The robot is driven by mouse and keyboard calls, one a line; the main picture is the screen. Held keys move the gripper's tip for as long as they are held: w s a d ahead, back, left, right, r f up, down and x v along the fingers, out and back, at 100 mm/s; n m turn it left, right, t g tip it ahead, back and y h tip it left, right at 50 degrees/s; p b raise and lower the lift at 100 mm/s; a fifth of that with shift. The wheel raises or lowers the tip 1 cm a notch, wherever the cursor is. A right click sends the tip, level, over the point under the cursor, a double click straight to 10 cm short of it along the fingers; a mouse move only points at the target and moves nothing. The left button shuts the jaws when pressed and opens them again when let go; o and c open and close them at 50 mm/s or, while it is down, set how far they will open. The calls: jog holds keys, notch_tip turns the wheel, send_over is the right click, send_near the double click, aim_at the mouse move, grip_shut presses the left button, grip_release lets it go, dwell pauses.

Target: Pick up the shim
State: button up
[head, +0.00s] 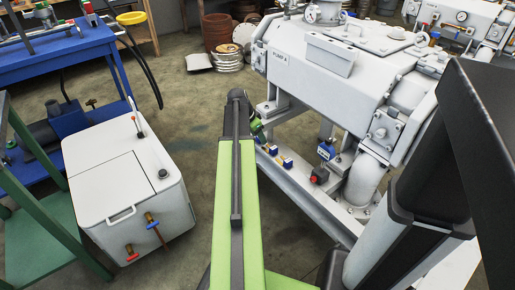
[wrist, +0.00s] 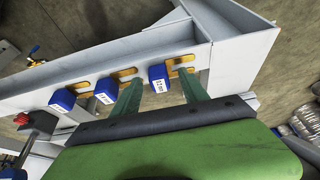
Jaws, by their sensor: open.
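In the wrist view, several brass-coloured shim plates lie along the pale grey frame rail, each with a blue labelled block at its near end. The rightmost shim (wrist: 181,60) has its blue block (wrist: 157,73) between the two green fingers of my gripper (wrist: 163,79). The fingers are apart, one on each side of this block; whether they touch it I cannot tell. A middle shim (wrist: 125,73) and its blue block (wrist: 106,90) are just left of the left finger. Another blue block (wrist: 62,100) is further left. In the head view my arm hides the fingers.
The grey rail (wrist: 120,52) and a wall at its right end are close to my fingers. A red knob (head: 314,179) is on the rail. A white cabinet (head: 105,175) stands left; floor between is clear.

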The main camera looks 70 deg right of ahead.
jog(key=shift+s+d+f, duration=0.1)
jog(key=shift+d+f, duration=0.1)
jog(key=shift+f, duration=0.4)
jog(key=shift+r, duration=0.2)
grip_shut()
